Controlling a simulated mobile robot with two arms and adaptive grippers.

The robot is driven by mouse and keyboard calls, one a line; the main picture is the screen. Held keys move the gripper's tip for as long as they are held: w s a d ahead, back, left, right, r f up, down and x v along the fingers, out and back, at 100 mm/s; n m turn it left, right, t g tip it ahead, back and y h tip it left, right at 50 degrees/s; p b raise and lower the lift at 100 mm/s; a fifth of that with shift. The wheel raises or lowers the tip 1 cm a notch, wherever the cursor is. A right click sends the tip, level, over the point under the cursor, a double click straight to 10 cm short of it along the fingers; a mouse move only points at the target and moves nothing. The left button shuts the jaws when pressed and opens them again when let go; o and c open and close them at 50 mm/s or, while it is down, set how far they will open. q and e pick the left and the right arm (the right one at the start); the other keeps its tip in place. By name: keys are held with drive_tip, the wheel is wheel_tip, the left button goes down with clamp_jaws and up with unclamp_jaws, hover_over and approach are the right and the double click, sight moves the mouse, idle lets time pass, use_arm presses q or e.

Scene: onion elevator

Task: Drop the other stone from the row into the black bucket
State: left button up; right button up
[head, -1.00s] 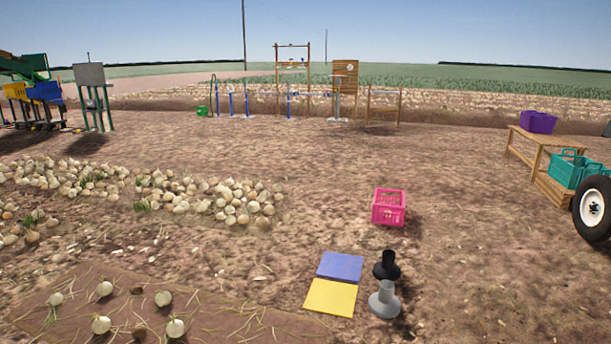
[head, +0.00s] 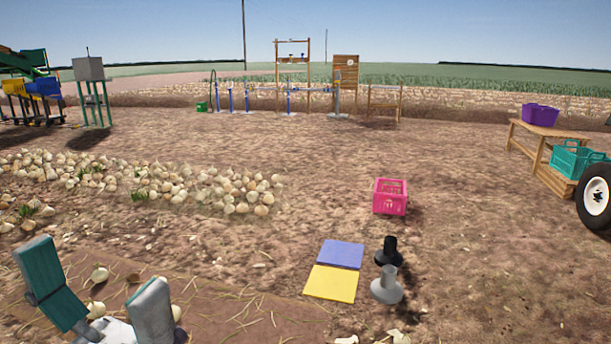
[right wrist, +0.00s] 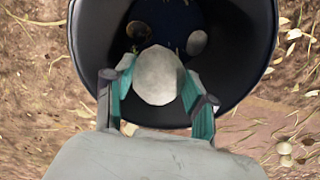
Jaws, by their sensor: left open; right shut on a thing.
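In the right wrist view, my right gripper (right wrist: 158,95) is shut on a pale grey rounded thing (right wrist: 158,74) that looks like a stone. It holds it over the open mouth of the black bucket (right wrist: 247,70). A grey-brown lump (right wrist: 197,42) and a darker one (right wrist: 138,30) show inside the bucket. In the head view, my left gripper (head: 95,285) is open over the brown mat (head: 245,315). A brown lump (head: 133,277) and pale onions, one of them here (head: 100,274), lie there; the gripper hides part of the row.
A yellow square (head: 332,284) and a blue square (head: 341,254) lie right of the mat. A black flared object (head: 388,252) and a grey one (head: 387,287) stand beside them. A pink crate (head: 390,197) stands behind.

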drive_tip(key=shift+r, duration=0.1)
drive_tip(key=o, duration=1.5)
